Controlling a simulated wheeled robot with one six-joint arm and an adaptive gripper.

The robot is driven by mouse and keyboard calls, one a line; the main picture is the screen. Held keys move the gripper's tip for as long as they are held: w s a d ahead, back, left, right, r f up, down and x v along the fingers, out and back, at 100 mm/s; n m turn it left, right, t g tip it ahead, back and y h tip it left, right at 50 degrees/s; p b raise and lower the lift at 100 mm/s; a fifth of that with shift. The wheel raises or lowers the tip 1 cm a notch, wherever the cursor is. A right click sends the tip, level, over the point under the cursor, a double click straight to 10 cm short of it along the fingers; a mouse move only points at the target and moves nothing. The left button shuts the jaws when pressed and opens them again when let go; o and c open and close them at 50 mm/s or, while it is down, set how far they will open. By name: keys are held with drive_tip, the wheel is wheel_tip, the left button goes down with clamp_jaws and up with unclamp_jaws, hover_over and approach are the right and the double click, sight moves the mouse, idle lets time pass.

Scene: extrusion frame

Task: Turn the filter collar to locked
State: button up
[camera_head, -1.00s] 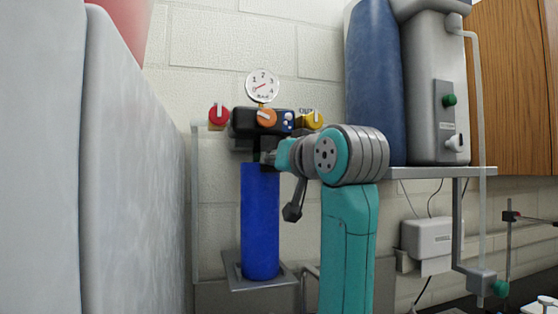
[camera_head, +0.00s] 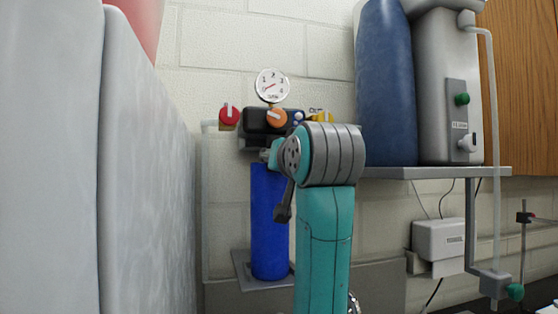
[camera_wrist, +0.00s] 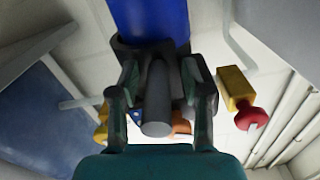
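The filter unit on the wall has a dark head (camera_head: 257,121) above a blue cylindrical filter bowl (camera_head: 268,222). In the wrist view a dark grey collar (camera_wrist: 126,46) rings the end of the blue bowl (camera_wrist: 150,18). A round grey handle (camera_wrist: 157,103) sticks out from it towards the camera. My gripper (camera_wrist: 158,72) has one finger on each side of the handle, with gaps visible on both sides, so it looks open. In the head view my wrist hides most of the gripper (camera_head: 266,156) and the collar.
A gauge (camera_head: 272,85), a red knob (camera_head: 229,116), an orange knob (camera_head: 277,118) and a yellow knob (camera_head: 322,117) sit close above the collar. A large pale panel (camera_head: 150,180) stands at left. A shelf (camera_head: 437,172) with tanks is at right.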

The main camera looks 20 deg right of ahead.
drive_tip(key=s, duration=1.2)
idle(0.4)
